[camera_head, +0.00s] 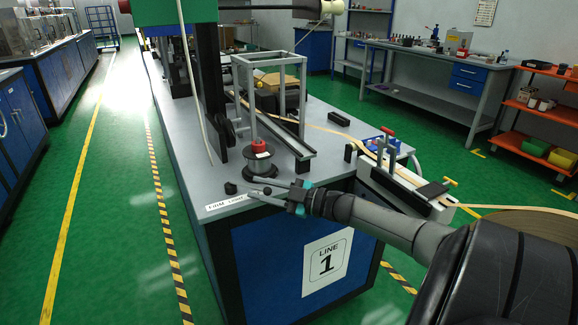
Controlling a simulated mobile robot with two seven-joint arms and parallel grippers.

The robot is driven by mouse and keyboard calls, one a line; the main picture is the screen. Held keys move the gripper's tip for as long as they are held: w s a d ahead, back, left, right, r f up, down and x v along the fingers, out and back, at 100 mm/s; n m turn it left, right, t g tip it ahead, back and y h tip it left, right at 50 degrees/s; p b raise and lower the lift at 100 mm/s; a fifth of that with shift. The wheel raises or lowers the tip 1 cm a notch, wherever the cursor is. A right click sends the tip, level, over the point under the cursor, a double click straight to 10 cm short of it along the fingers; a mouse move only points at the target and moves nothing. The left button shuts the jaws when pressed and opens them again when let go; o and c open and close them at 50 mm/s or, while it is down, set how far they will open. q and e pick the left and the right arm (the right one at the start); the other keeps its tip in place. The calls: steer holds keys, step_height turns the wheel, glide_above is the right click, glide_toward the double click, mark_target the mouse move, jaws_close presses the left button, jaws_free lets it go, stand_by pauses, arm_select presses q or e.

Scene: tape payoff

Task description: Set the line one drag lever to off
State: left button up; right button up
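A printed label strip (226,202) lies on the front left corner of the line one bench, its text too small to read surely. A small black block (230,188) stands just behind it. A small dark round knob (267,190), perhaps the end of the drag lever, shows at my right gripper's fingers. My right gripper (262,191) reaches in from the right, low over the bench's front edge, with its grey fingers pointing left and apart. Whether they touch the knob I cannot tell. The lever's shaft is not clearly visible. My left gripper is out of view.
A spool unit with a red top (259,147) stands just behind my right gripper, beside a grey frame (301,100). A tape guide rail (400,181) runs off the bench's right side. A "LINE 1" sign (327,262) is on the bench front. The floor at left is clear.

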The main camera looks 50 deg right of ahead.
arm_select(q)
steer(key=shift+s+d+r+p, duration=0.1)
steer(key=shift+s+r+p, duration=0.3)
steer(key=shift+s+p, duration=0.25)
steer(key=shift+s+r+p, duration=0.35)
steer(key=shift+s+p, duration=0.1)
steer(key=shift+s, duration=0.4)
arm_select(e)
steer(key=v, duration=0.8)
steer(key=shift+s+d+r, duration=0.1)
steer(key=shift+r, duration=0.1)
